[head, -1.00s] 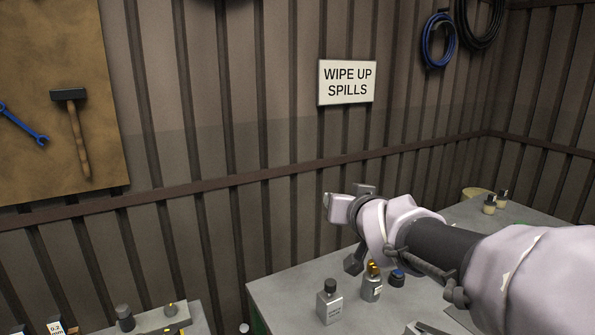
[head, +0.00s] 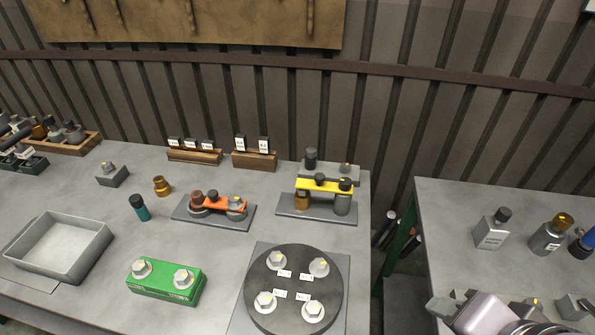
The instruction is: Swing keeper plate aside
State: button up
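Two bar-like plates could be the keeper plate; I cannot tell which it is. A yellow plate (head: 325,186) lies across the top of a raised fixture, with dark knobs on it and a brass post and a grey post below. An orange plate (head: 224,203) lies low across a second fixture on a grey base (head: 210,217), between a reddish-brown part and a grey part. My gripper (head: 480,310) shows only partly at the bottom right edge, over the right bench and well apart from both plates. Its finger opening is not clear.
A dark round disc (head: 293,300) with several bolts, a green block (head: 165,282) and a grey tray (head: 60,247) stand on the left bench (head: 120,230). A gap separates it from the right bench (head: 450,220), which holds several bottles (head: 491,230).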

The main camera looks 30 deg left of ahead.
aim_at(319, 183)
jog(key=u, duration=1.05)
jog(key=j+z, duration=0.35)
